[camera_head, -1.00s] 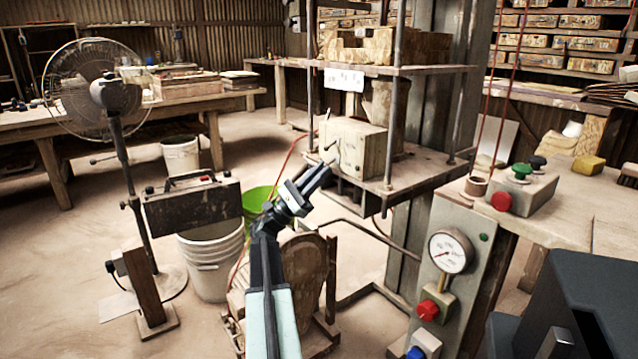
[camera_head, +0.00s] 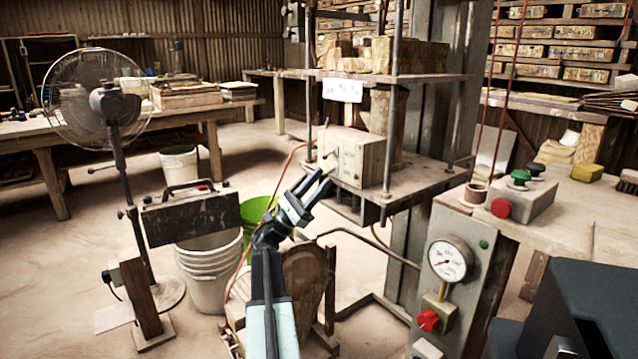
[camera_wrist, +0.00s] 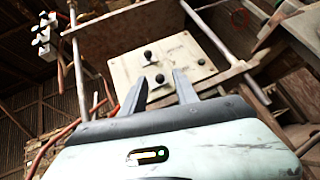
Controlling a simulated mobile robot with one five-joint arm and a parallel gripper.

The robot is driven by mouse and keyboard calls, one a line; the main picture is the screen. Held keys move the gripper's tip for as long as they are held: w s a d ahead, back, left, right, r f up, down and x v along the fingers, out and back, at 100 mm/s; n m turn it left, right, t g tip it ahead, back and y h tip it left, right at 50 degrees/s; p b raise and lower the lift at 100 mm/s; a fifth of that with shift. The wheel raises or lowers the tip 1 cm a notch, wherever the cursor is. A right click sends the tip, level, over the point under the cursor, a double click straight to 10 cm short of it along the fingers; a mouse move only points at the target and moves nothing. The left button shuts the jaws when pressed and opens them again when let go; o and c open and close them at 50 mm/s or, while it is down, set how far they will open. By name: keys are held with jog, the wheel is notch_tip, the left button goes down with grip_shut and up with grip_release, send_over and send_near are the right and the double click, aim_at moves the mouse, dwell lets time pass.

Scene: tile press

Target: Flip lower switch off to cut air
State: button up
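A pale switch box (camera_head: 369,162) sits on the press's lower shelf, its lever face turned left toward my gripper. In the wrist view the box (camera_wrist: 190,53) shows two black-knobbed toggle levers. The lower switch (camera_wrist: 160,79) is nearer my gripper and appears between the fingertips. The upper switch (camera_wrist: 147,56) is beyond it, slightly left. My gripper (camera_head: 317,186) is just below and left of the box face. Its two fingers also show in the wrist view (camera_wrist: 160,86), apart and empty. I cannot tell whether a finger touches the lower lever.
Press rods and the shelf edge (camera_head: 430,182) surround the box. A red hose (camera_head: 290,165) hangs left of it. A gauge panel (camera_head: 447,262) with a red knob stands at lower right. Buckets (camera_head: 210,268) and a fan (camera_head: 95,98) stand left. Open floor lies between.

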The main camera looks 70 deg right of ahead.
jog(key=b+v, duration=0.5)
jog(key=v, duration=0.2)
jog(key=shift+w+a+f+b, duration=0.15)
jog(key=shift+w+f+b, duration=0.1)
jog(key=shift+b, duration=0.15)
